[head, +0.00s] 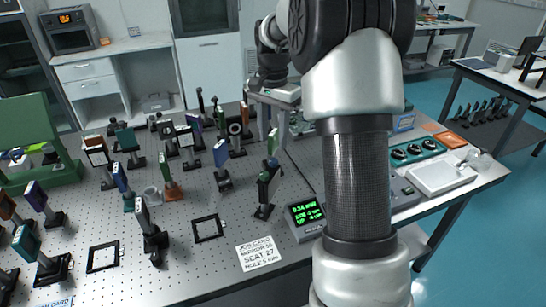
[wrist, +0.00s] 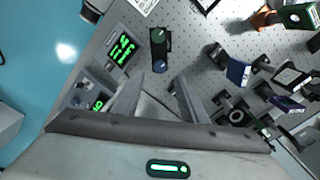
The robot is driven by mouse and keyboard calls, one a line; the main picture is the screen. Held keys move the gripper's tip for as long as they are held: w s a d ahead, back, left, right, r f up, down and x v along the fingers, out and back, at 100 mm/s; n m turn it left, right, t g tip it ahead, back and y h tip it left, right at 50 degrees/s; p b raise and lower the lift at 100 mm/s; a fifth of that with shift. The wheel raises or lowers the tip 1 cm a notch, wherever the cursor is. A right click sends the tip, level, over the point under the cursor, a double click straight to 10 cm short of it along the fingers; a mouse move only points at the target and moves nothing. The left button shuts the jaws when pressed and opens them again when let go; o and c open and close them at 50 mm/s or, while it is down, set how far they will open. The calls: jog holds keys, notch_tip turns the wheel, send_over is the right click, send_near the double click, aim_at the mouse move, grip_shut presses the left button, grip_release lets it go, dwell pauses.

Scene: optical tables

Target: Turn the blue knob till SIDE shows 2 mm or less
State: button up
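A dark mount with two knobs stands on the perforated table. Its blue knob (wrist: 160,67) shows just beyond my fingertips in the wrist view, and its green knob (wrist: 158,35) is farther up. In the head view the mount (head: 266,190) stands left of the readout (head: 306,213), which has green lines of text; the SIDE figure is too small to read surely. The readout also shows in the wrist view (wrist: 122,50). My gripper (wrist: 159,82) is open, fingers apart with nothing between them, and not visibly touching the blue knob.
A white job card (head: 260,253) and an empty black frame (head: 208,228) lie left of the readout. Several optics on posts crowd the left and back of the table (head: 190,262). A second small display (wrist: 97,103) stands near the table edge. My arm hides part of the right side.

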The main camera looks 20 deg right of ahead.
aim_at(273, 160)
notch_tip(273, 160, down, 8)
jog(key=shift+r, duration=0.25)
grip_shut()
